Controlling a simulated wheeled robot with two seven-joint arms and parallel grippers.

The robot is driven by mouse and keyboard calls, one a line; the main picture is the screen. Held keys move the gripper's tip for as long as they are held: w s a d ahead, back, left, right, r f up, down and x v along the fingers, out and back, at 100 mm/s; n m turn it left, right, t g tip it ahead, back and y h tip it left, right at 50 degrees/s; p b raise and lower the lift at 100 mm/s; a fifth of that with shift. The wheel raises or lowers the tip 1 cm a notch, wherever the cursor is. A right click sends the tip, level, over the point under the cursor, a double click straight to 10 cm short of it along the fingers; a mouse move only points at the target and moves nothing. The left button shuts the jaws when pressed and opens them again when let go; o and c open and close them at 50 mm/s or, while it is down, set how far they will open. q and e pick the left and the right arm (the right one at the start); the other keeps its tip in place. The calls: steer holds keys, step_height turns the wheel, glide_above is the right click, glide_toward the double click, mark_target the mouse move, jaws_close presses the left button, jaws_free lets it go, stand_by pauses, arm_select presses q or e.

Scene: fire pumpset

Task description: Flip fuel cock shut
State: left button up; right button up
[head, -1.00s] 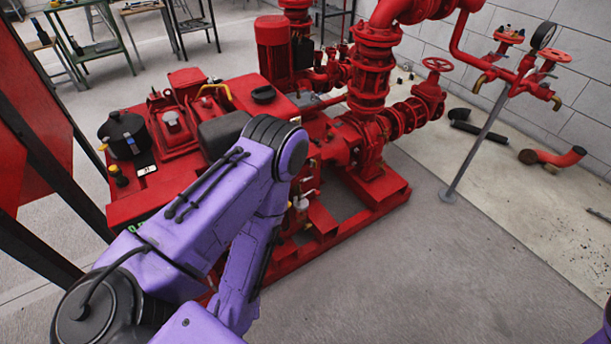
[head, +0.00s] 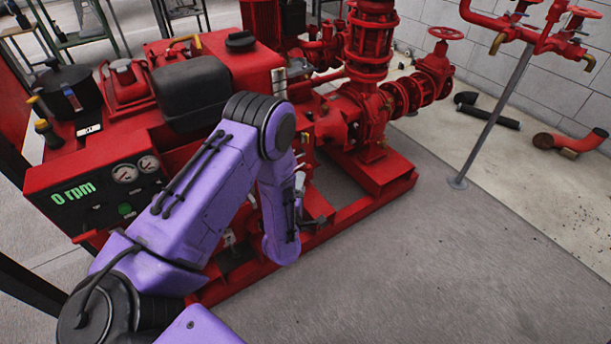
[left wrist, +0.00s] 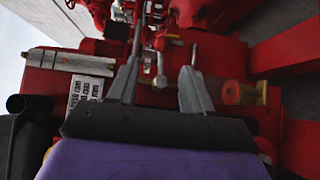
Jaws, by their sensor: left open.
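My left gripper (left wrist: 166,45) is open in the left wrist view, its two grey fingers pointing toward the red pumpset. A small grey metal lever with a rounded end (left wrist: 160,80) shows between the fingers; it looks like the fuel cock's handle, but I cannot be sure. I see no clear contact between fingers and lever. In the head view my left arm reaches down along the near side of the pumpset (head: 245,75), and its forearm largely hides the gripper and the lever. My right gripper is not in view.
A panel reading 0 rpm (head: 90,200) faces the front left. In the left wrist view, a red knob (left wrist: 233,93) on a brass fitting sits right of the fingers, and a white label (left wrist: 85,93) sits left. The floor (head: 430,270) to the right is clear.

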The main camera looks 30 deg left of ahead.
mark_target(306, 167)
arm_select(q)
steer(key=b+x, duration=0.1)
steer(key=x, duration=0.8)
steer(key=shift+w+a, duration=0.15)
steer(key=c, duration=0.9)
steer(key=shift+m+g+p, duration=0.4)
steer(key=shift+g+p, duration=0.1)
steer(key=shift+p, duration=0.25)
steer(key=shift+f+m+g, duration=0.3)
steer(key=shift+f, duration=0.15)
steer(key=o, duration=0.9)
steer(key=shift+f, duration=0.1)
